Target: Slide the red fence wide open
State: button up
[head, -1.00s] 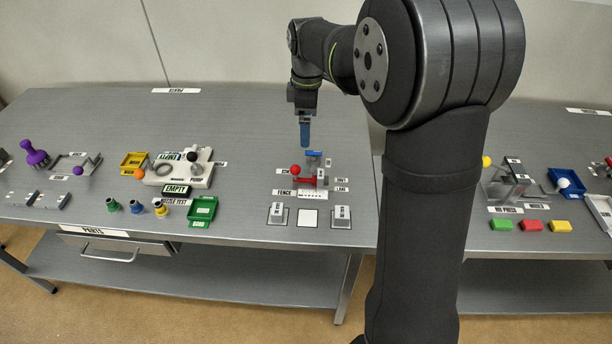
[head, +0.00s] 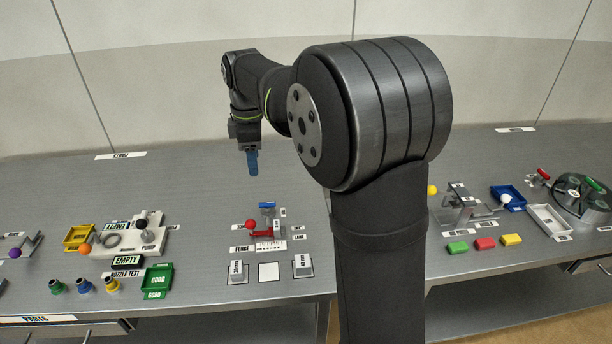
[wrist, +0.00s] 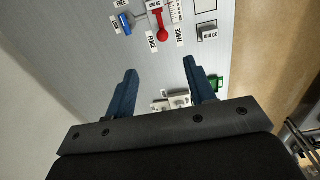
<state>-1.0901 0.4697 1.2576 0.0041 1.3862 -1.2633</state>
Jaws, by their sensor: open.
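The red fence (head: 261,234) is a low red piece with a round red knob at its left end, on the bench in the middle of the head view. It also shows at the top of the wrist view (wrist: 161,27). A white scale strip (head: 270,246) lies in front of it, and a blue-topped part (head: 267,205) stands just behind it. My gripper (head: 253,172) points down above the bench, behind and above the fence, apart from it. In the wrist view its two blue fingers (wrist: 161,68) are spread with nothing between them.
Two grey blocks (head: 238,272) (head: 302,266) flank a white square (head: 268,271) in front of the fence. A green bin (head: 156,282) and a white pump fixture (head: 130,232) stand to the left.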

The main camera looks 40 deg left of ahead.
notch_tip(320, 180, down, 3)
jog(key=w+a+m+g, duration=0.1)
jog(key=m+g, duration=0.1)
jog(key=m, duration=0.9)
send_near(250, 220)
jog(key=f, duration=0.3)
jog(key=s+f, duration=0.1)
jog(key=f, duration=0.5)
jog(key=shift+s+f, duration=0.2)
jog(key=shift+f, duration=0.15)
grip_shut()
